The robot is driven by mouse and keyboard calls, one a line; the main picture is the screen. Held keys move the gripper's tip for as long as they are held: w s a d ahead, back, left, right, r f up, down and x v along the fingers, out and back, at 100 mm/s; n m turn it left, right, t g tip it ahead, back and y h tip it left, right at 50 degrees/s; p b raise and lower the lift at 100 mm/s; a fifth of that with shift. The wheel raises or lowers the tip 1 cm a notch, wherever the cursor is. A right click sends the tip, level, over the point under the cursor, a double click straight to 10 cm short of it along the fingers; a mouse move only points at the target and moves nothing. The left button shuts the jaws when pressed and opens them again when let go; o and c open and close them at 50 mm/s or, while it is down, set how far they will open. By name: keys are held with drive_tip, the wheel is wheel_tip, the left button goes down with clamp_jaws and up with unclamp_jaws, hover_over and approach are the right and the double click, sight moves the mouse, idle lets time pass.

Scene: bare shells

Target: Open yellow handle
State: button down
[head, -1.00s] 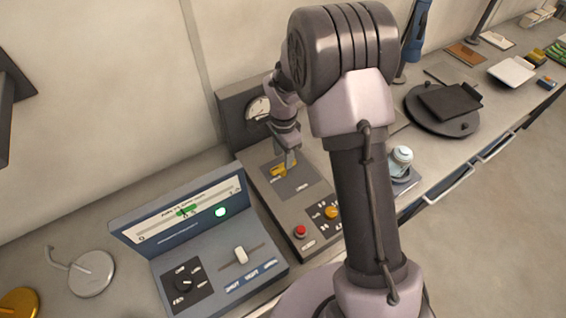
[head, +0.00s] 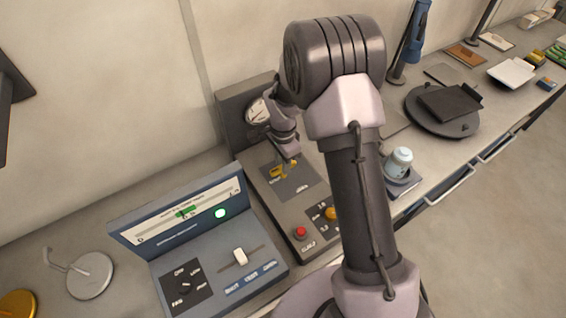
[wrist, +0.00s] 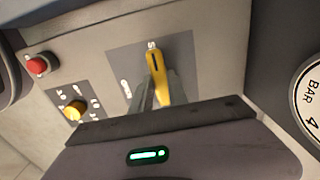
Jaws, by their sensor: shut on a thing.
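The yellow handle (head: 283,171) sits on a dark grey plate of the grey control panel (head: 270,208). In the wrist view the yellow handle (wrist: 155,68) stands out as a tapered lever, its wide end near a printed label. My gripper (head: 291,156) reaches down to it from above. In the wrist view my gripper (wrist: 160,92) has its grey fingers on both sides of the handle's narrow part and is shut on it. The lower end of the handle and the fingertips are partly hidden by the gripper body.
A round gauge (head: 258,111) stands behind the handle. A red button (head: 300,232) and a yellow-orange knob (head: 331,213) sit on the panel's front. A blue console (head: 215,259) with a slider adjoins on the left. A pale jar (head: 399,160) stands to the right.

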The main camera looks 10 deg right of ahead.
drive_tip(key=shift+n, duration=0.3)
drive_tip(key=n, duration=0.3)
drive_tip(key=shift+n+b, duration=0.3)
drive_tip(key=shift+b, duration=0.1)
drive_tip(key=n, duration=0.4)
drive_tip(key=shift+n, duration=0.3)
drive_tip(key=n, duration=0.4)
drive_tip(key=shift+r, duration=0.1)
drive_tip(key=shift+n, duration=2.5)
drive_tip(key=c, duration=1.3)
unclamp_jaws()
